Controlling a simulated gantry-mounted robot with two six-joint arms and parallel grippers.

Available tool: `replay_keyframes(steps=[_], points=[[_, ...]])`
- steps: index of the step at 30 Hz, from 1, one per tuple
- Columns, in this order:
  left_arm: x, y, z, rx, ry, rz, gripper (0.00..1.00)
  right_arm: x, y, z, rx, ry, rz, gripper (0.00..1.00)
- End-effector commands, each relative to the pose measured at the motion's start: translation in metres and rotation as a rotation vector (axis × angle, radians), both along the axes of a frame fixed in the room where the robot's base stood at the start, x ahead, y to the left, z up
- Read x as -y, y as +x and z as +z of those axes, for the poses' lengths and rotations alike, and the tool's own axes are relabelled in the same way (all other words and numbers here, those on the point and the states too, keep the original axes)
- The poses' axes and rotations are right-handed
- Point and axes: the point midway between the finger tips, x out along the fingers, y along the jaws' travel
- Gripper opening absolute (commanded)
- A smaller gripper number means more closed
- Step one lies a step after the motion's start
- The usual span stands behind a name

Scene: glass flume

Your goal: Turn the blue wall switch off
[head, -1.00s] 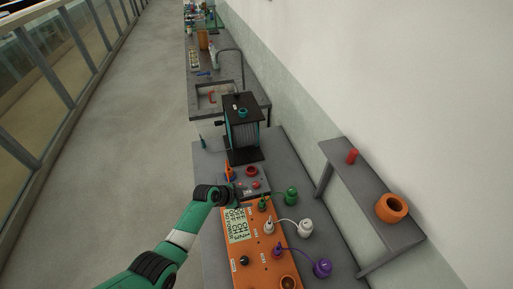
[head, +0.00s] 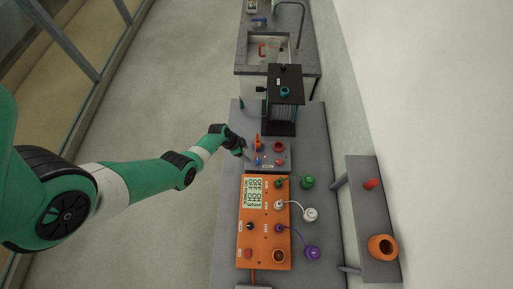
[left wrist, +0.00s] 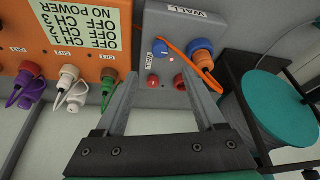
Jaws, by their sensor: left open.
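A grey box (head: 285,168) labelled WALL stands on the bench and also shows in the left wrist view (left wrist: 215,25). It carries a small blue knob (left wrist: 160,48), a larger blue plug (left wrist: 201,52) with an orange cord, and red round parts (left wrist: 152,80) (left wrist: 180,82). A tiny red light (left wrist: 171,59) shows between them. I cannot tell the switch's setting. My left gripper (head: 246,157) is at the box's left edge, beside a blue part (head: 257,162). In the left wrist view the open, empty jaws (left wrist: 161,72) point at the box; I see no clear contact.
An orange unit (head: 277,190) with plugs and a display reading NO POWER and OFF lines stands nearer. A black and teal machine (head: 284,85) stands behind the box. A grey shelf (head: 372,205) is at right. The floor (head: 170,120) at left is clear.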

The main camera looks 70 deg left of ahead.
Motion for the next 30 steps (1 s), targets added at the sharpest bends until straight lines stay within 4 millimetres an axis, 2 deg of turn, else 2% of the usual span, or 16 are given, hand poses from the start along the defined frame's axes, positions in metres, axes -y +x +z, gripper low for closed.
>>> replay_keyframes(steps=[5,15,18,24,30], points=[[0.001,0.004,-0.015,0.000,0.001,-0.003,0.71,0.000,0.000,-0.017,0.000,0.000,0.000,0.50],[0.005,0.028,-0.079,-0.001,0.001,-0.004,0.71,0.000,0.000,-0.086,-0.001,0.000,0.000,0.50],[0.007,0.036,-0.096,0.000,0.000,-0.004,0.71,0.000,0.000,-0.102,-0.001,0.000,0.000,0.50],[0.007,0.044,-0.109,0.001,0.002,-0.002,0.71,0.000,0.000,-0.115,0.000,0.000,0.000,0.50],[0.008,0.045,-0.108,0.000,0.001,-0.002,0.71,0.000,0.000,-0.114,0.000,0.000,0.000,0.50]])
